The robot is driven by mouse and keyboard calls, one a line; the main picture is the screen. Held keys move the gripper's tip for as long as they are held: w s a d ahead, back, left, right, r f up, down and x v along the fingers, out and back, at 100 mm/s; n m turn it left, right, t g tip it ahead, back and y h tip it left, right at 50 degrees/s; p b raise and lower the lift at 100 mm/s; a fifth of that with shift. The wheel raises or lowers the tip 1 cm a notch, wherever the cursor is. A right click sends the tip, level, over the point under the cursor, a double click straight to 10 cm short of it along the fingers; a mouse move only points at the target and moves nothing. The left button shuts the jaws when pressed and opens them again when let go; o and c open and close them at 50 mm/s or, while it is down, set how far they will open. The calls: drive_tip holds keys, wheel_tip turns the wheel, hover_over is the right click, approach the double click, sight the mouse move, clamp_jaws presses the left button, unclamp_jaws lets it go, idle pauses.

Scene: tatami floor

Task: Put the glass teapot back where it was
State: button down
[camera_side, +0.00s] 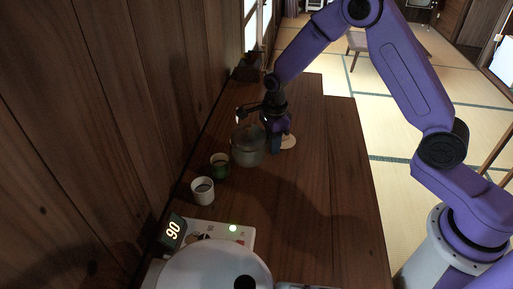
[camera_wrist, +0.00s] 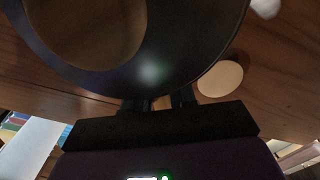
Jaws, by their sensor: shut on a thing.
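The glass teapot (camera_side: 247,148) is a see-through, rounded pot over the far part of the wooden table, right of two small cups. My gripper (camera_side: 273,130) is at its right side and shut on it. In the wrist view the teapot (camera_wrist: 205,45) fills the upper part, with my gripper (camera_wrist: 160,102) against its near edge; the exact grip is hidden. I cannot tell whether its base touches the table. A pale round coaster (camera_side: 288,141) lies just right of the teapot; the coaster (camera_wrist: 220,78) also shows in the wrist view, uncovered.
A white appliance (camera_side: 214,270) with a lit "90" display (camera_side: 173,230) is at the near end. A wood wall borders the left; the table's right side is clear.

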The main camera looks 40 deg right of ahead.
sight(288, 175)
drive_tip(key=s+d+n, duration=0.3)
drive_tip(key=s+n, duration=0.2)
drive_tip(key=n, duration=0.7)
drive_tip(key=shift+w+f, duration=0.15)
drive_tip(key=shift+f, duration=3.9)
drive_tip(key=shift+f, duration=0.15)
drive_tip(key=c, duration=0.9)
unclamp_jaws()
